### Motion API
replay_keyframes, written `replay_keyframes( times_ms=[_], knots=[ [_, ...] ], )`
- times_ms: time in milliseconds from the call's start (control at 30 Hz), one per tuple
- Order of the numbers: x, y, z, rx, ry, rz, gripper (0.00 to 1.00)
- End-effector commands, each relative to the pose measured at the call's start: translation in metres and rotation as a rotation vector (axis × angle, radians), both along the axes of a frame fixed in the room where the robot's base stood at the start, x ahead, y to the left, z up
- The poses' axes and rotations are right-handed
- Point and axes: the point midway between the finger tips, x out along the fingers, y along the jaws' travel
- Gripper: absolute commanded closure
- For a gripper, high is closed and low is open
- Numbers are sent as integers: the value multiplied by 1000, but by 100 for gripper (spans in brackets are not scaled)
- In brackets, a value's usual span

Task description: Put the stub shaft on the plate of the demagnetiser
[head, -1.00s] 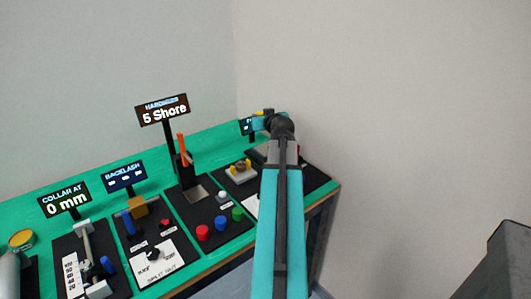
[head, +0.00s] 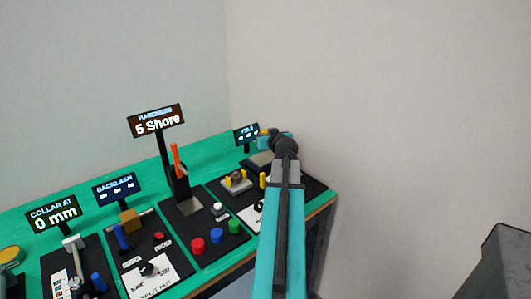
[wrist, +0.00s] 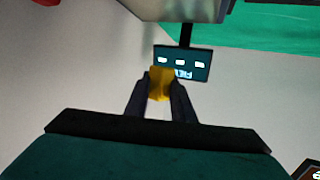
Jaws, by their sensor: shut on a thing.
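My gripper (wrist: 161,98) is shut on a small yellow piece, the stub shaft (wrist: 160,83), whose end sticks out past the fingertips in the wrist view. In the head view my gripper (head: 268,133) is at the far right end of the bench, raised above it. The demagnetiser seems to be the rightmost station, with a small dark sign (head: 246,134) that shows dashes. A greyish plate (head: 257,160) lies in front of this sign, partly hidden by my arm. The sign also shows in the wrist view (wrist: 183,64), just beyond the held piece.
A grey block with yellow posts (head: 236,181) and red, blue and green buttons (head: 216,236) lie near my arm. Bare wall is behind.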

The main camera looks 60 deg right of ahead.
Motion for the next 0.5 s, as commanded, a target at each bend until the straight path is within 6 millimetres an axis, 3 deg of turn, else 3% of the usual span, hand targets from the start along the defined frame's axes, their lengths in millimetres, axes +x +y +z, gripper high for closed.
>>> replay_keyframes(
  times_ms=[200,500],
  knots=[
    [-1,0,-27,2,0,-2,100],
    [-1,-1,-34,-1,-1,-1,100]
  ],
)
